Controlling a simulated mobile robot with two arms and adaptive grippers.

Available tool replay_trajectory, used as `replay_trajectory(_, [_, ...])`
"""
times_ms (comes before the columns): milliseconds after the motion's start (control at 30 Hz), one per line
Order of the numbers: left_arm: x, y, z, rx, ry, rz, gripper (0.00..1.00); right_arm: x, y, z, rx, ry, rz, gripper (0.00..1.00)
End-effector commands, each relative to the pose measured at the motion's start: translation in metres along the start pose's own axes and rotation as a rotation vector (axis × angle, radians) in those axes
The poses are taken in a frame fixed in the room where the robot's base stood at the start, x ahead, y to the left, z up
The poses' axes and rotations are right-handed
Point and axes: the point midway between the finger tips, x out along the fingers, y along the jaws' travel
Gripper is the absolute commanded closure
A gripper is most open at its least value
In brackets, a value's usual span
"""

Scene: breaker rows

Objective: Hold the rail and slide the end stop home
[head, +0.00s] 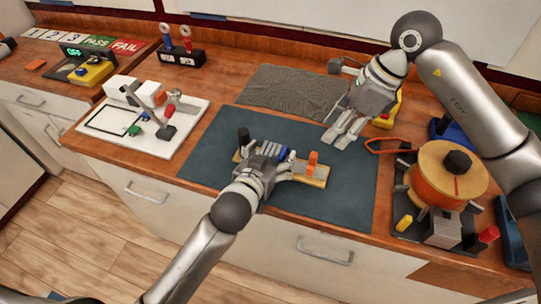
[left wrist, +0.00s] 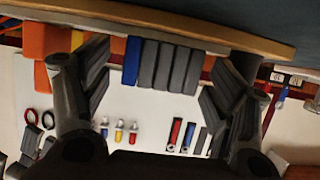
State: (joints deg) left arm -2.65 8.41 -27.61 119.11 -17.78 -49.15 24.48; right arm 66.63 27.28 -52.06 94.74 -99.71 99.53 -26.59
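A light wooden board (head: 318,181) lies on the dark mat and carries the breaker row. Several grey breakers (head: 270,149) stand on it with a blue one (head: 291,155) at their right end. An orange block (head: 312,160), likely the end stop, stands right of them with a gap. My left gripper (head: 272,171) is at the board's near side; its fingers (left wrist: 155,85) look open, spread on either side of the breakers (left wrist: 165,64). Contact is unclear. My right gripper (head: 343,133) appears open and empty above the mat, right of and behind the orange block. The rail itself is largely hidden.
A black knob (head: 243,136) stands at the board's left end. An orange spool (head: 445,178) stands on the right and a white board (head: 110,123) with small parts on the left. A grey mat (head: 290,92) lies behind. The dark mat's front (head: 330,208) is clear.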

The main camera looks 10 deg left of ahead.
Motion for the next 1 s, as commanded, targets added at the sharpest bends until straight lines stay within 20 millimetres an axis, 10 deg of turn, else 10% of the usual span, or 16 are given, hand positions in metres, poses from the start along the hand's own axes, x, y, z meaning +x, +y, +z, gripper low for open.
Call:
replay_trajectory(500, [0.0,0.0,0.001,0.0,-0.001,0.0,0.86,0.0,0.0,0.0,0.0,0.0,0.0,0.66])
replay_trajectory(767, [0.0,0.0,0.001,0.0,-0.002,0.0,0.86,0.002,0.0,-0.005,0.005,-0.018,0.006,0.99])
replay_trajectory(1000, [0.0,-0.001,0.001,-0.001,-0.003,-0.001,0.86,0.01,0.005,-0.049,0.043,-0.192,0.023,1.0])
